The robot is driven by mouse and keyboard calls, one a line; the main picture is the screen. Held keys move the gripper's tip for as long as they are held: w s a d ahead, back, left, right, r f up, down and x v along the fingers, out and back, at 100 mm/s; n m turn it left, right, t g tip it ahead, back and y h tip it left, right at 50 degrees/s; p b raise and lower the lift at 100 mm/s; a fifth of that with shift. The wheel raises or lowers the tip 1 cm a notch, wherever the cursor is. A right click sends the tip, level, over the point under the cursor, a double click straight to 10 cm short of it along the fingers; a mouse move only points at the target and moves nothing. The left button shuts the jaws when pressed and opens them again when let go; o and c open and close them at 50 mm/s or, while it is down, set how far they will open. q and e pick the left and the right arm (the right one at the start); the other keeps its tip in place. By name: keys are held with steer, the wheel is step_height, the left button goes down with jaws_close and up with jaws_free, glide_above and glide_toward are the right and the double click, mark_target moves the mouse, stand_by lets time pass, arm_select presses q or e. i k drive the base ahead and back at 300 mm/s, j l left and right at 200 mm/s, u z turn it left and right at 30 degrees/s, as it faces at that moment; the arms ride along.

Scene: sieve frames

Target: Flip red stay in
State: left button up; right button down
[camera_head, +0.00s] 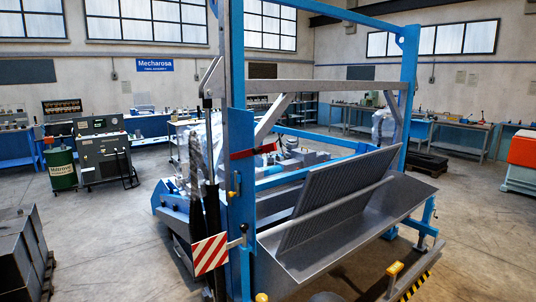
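The red stay (254,152) is a short red bar at the blue upright post (241,190) of the sieve frame, left of the picture's middle. It lies nearly level, its right end pointing inward and slightly up. The post stands against its left end, and I cannot tell how it is fixed. The grey slatted sieve panel (335,190) leans tilted above a grey metal trough (385,215). Neither of my grippers can be made out in the head view, so no contact with the stay shows.
A red-and-white striped plate (210,254) and small yellow-ended levers (394,268) stick out at the frame's front. A dark control cabinet (103,150) and a green drum (61,168) stand at left. Dark stacked blocks (18,255) are at lower left. Open floor (110,240) lies between.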

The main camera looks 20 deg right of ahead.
mark_target(270, 146)
steer(key=i+z, duration=0.3)
steer(key=i+j+z, duration=0.25)
steer(key=i, duration=0.2)
steer(key=i+j+z, duration=0.15)
steer(key=i+z, duration=0.15)
